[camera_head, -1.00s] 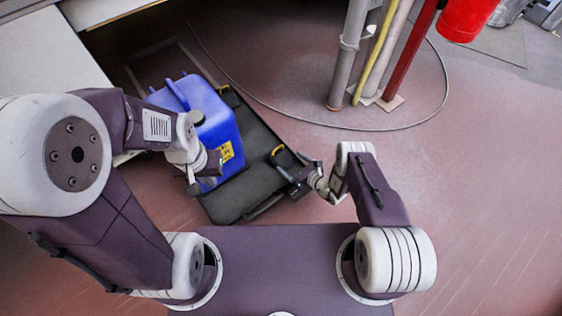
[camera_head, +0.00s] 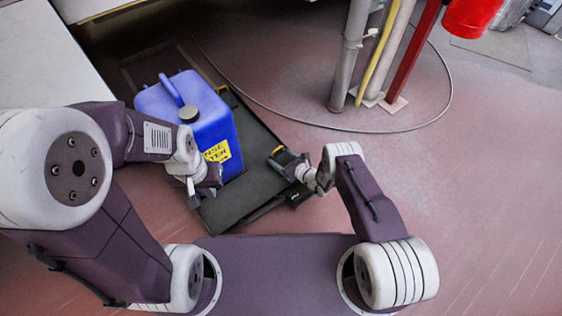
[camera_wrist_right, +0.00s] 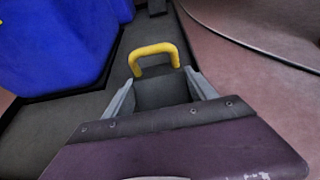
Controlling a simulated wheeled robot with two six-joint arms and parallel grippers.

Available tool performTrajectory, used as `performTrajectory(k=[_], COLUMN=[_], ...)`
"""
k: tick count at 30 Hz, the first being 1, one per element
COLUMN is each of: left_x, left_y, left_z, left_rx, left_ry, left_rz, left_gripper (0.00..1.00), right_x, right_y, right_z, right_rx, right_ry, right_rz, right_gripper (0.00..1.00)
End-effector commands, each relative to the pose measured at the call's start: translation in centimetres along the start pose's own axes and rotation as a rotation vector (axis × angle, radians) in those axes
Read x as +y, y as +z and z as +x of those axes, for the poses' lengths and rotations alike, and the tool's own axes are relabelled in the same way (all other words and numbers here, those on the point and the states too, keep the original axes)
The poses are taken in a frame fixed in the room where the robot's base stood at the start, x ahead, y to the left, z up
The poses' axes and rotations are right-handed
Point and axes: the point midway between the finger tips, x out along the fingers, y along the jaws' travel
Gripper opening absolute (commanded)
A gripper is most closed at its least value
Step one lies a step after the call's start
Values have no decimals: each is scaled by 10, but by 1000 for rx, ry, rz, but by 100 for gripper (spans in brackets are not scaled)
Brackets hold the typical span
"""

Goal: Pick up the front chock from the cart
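The front chock is a dark block with a yellow handle (camera_wrist_right: 155,52) on the cart's right side. In the head view the chock (camera_head: 277,151) shows only a little yellow at the tip of my right gripper (camera_head: 284,160). In the wrist view my right gripper (camera_wrist_right: 160,84) has its two grey fingers apart, on either side of the dark block below the handle. I cannot tell if they touch it. The low black cart (camera_head: 262,180) stands on the floor. My left gripper (camera_head: 206,183) is by the blue jug's front; its fingers are unclear.
The blue jug (camera_head: 203,108), with a black cap and yellow label, stands on the cart's left part. Another bit of yellow (camera_head: 223,89) shows at the cart's far edge. Vertical pipes (camera_head: 352,55) and a floor cable (camera_head: 420,124) lie beyond. Floor at right is clear.

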Motion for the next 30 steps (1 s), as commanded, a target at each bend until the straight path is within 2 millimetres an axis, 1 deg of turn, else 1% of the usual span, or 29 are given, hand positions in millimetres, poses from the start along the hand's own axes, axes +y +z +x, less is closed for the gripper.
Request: performTrajectory(k=[1,2,3,4,10,13,17,20,21,23,27,30], left_x=[0,0,0,0,0,0,0,1,1,1,2,2], left_y=[0,0,0,0,0,0,-2,-4,-5,-6,-8,-9], left_z=[0,0,0,0,0,-6,-22,-41,-49,-55,-77,-91], left_rx=[0,0,0,0,0,0,0,0,0,0,0,0], left_ry=[0,0,0,0,0,0,0,0,0,0,0,0], left_rz=[0,0,0,0,0,0,0,0,0,0,0,0], left_gripper=[0,0,0,0,0,0,0,0,0,0,0,0], right_x=[0,0,0,0,0,0,0,0,-1,-13,-33,-48], right_y=[0,0,0,0,1,6,23,43,51,50,58,63], right_z=[0,0,0,0,0,-2,-9,-17,-22,-35,-67,-89], right_rx=[0,0,0,1,-2,-2,-3,-2,-2,0,-1,-1], right_ry=[0,0,0,0,0,0,0,0,-1,-6,-7,-6], right_rz=[0,0,0,0,0,-1,-1,-1,0,3,3,3], right_gripper=[30,21,10,3,3,3,4,4,4,4,4,4])
